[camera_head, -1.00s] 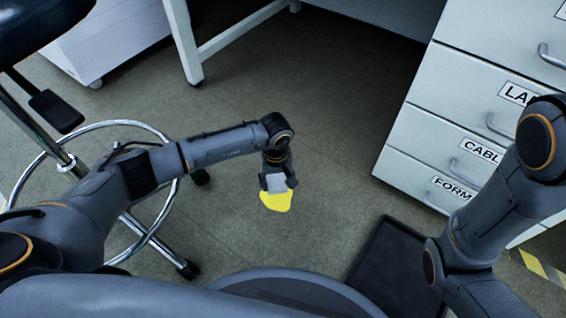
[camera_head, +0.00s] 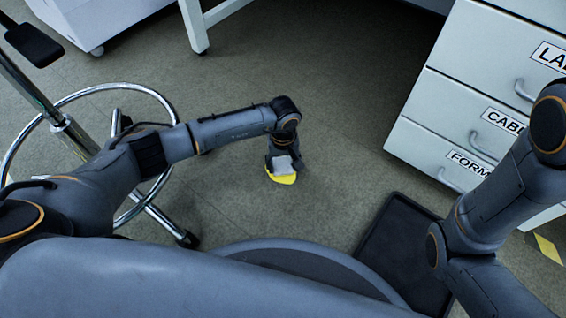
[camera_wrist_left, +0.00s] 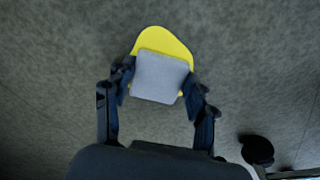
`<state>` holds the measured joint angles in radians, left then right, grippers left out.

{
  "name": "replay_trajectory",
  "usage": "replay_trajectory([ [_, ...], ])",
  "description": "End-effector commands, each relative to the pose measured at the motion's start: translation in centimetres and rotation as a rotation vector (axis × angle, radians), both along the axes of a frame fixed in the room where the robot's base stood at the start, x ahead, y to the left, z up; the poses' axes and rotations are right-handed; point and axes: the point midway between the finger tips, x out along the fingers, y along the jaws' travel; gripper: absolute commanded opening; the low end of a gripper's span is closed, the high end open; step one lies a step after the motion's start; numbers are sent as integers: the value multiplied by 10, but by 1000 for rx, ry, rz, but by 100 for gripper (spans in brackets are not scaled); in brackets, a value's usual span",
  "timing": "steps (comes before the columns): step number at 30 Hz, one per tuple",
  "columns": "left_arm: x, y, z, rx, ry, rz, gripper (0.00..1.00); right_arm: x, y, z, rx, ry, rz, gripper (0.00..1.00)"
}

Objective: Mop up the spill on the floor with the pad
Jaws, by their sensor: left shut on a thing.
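A yellow spill (camera_head: 284,179) lies on the grey floor in front of my base. My left gripper (camera_head: 282,161) points down over it and is shut on a light grey pad (camera_head: 283,165). In the left wrist view the pad (camera_wrist_left: 159,76) sits between the two fingers (camera_wrist_left: 157,92) and covers part of the spill (camera_wrist_left: 163,39). Yellow shows past the pad's far edge and sides. I cannot tell whether the pad touches the floor. My right arm is at the right; its gripper is out of the picture.
A stool with a chrome foot ring (camera_head: 72,97) stands at the left. A white drawer cabinet (camera_head: 428,152) is at the right, with a dark mat or tray (camera_head: 402,245) before it. A white table leg (camera_head: 193,25) stands at the back. Floor beyond the spill is clear.

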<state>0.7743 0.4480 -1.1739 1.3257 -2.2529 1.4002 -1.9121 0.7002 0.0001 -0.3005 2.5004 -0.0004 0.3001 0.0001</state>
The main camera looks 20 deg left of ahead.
Motion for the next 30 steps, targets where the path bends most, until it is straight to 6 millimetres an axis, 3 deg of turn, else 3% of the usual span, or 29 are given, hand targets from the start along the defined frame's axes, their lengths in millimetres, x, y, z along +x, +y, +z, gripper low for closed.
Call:
replay_trajectory([
  [16, -1, -1, -4, 0, -1, 0, 39, 0, 0, -3, 0, 0, 0, 57],
  [30, -18, 6, -3, 0, -1, 0, 39, 0, 0, 12, 0, 0, 0, 57],
])
